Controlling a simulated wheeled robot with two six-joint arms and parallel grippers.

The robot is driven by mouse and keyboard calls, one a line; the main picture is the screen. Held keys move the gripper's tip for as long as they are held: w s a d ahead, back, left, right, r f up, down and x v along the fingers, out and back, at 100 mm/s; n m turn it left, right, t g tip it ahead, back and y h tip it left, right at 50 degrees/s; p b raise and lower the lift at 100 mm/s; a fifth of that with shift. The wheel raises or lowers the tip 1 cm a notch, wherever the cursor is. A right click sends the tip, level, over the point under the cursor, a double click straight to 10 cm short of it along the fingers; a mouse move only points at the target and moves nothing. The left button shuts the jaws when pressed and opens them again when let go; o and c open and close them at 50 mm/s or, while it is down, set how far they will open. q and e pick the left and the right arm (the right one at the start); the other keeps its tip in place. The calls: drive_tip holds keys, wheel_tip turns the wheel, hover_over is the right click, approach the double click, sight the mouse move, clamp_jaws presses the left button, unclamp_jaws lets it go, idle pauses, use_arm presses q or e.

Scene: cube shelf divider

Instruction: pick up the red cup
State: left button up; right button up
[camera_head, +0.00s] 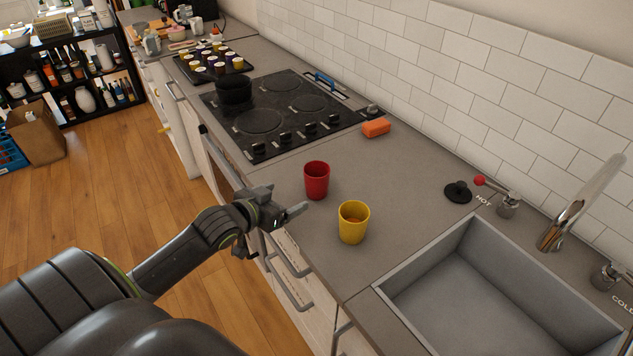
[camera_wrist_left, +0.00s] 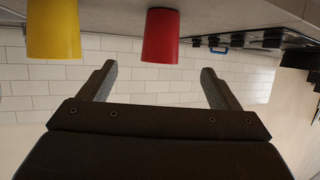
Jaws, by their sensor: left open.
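The red cup (camera_head: 316,181) stands upright on the grey counter (camera_head: 415,200), between the stove and the sink. In the left wrist view the red cup (camera_wrist_left: 161,37) appears upside down, ahead of the fingers and between their lines. My left gripper (camera_head: 289,212) is at the counter's front edge, just left of and below the red cup in the head view. It is open and empty, with both fingers (camera_wrist_left: 160,85) spread in the left wrist view. It does not touch the cup. My right gripper is not in view.
A yellow cup (camera_head: 353,222) stands close to the red cup on its sink side; it also shows in the left wrist view (camera_wrist_left: 53,30). An orange sponge (camera_head: 376,128) lies near the stove (camera_head: 280,113). The sink (camera_head: 480,300) is at the lower right. Drawer handles project below the counter edge.

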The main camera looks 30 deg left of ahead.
sight(309, 186)
use_arm(q)
drive_tip(key=x, duration=0.7)
drive_tip(key=shift+w+f+p, duration=0.1)
drive_tip(key=shift+w+p, duration=0.15)
drive_tip(key=shift+p, duration=0.05)
drive_tip(key=shift+w+f, duration=0.25)
drive_tip(key=shift+w, duration=0.3)
drive_tip(key=shift+w+f+p, duration=0.3)
drive_tip(key=shift+w+p, duration=0.05)
drive_tip(key=shift+w, duration=0.3)
drive_tip(key=shift+x, duration=1.95)
drive_tip(key=shift+s+a+f, duration=0.1)
drive_tip(key=shift+a+f, duration=0.05)
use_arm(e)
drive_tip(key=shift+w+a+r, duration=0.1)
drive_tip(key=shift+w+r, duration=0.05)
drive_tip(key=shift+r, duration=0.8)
use_arm(q)
drive_tip(key=c, duration=1.1)
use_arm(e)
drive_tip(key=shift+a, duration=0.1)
